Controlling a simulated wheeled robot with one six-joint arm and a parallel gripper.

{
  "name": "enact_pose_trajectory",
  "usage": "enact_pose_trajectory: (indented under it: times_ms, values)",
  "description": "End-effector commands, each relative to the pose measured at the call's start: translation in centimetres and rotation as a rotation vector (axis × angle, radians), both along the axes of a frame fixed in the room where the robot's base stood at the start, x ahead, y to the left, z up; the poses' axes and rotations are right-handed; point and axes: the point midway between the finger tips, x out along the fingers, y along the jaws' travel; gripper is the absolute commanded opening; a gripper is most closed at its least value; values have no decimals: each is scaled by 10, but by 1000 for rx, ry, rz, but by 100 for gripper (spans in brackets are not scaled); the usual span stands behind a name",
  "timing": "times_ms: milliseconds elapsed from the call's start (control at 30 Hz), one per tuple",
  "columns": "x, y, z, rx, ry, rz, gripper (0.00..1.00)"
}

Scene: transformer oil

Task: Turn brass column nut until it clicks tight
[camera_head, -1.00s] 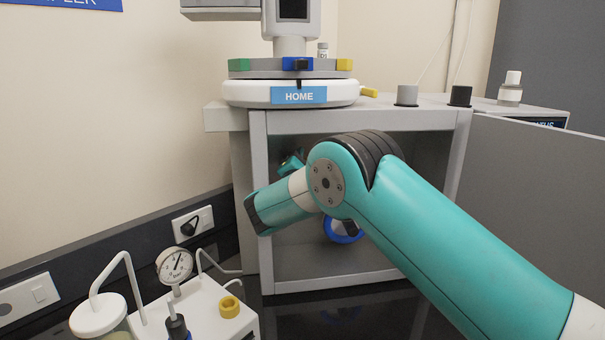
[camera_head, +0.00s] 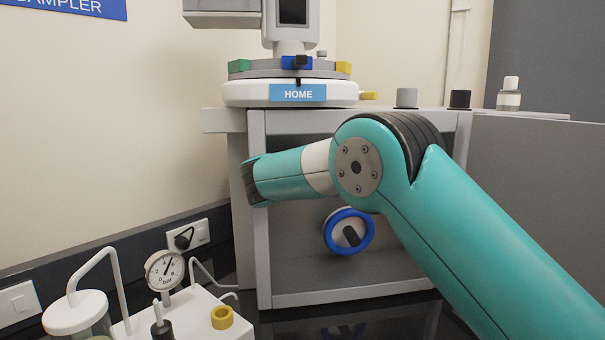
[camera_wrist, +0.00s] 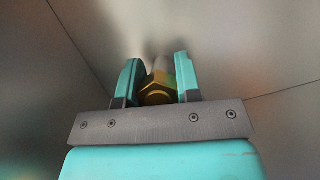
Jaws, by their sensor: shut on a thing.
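The brass column nut (camera_wrist: 157,92) is a hex nut that shows in the wrist view, on a fitting against the grey metal interior. My gripper (camera_wrist: 157,84) has its two teal fingers on either side of the nut and is shut on it. A pale tube or stem shows behind the nut. In the head view my arm reaches into the open grey cabinet (camera_head: 360,287). The nut and my fingertips are hidden there behind my arm and the cabinet's upper left.
A blue-rimmed round part (camera_head: 349,231) sits low inside the cabinet. A turntable labelled HOME (camera_head: 290,94) stands on top, with bottles at the right. The open door (camera_head: 540,190) is at the right. A pressure gauge (camera_head: 165,270) and white unit stand at lower left.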

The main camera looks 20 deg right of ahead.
Motion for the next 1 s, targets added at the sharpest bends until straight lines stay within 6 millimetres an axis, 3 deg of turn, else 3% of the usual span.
enact_pose_trajectory:
  times_ms: [400,1000]
  values:
    - [0,0,-3,262,-26,-2,8]
    - [0,0,-3,334,-33,-2,8]
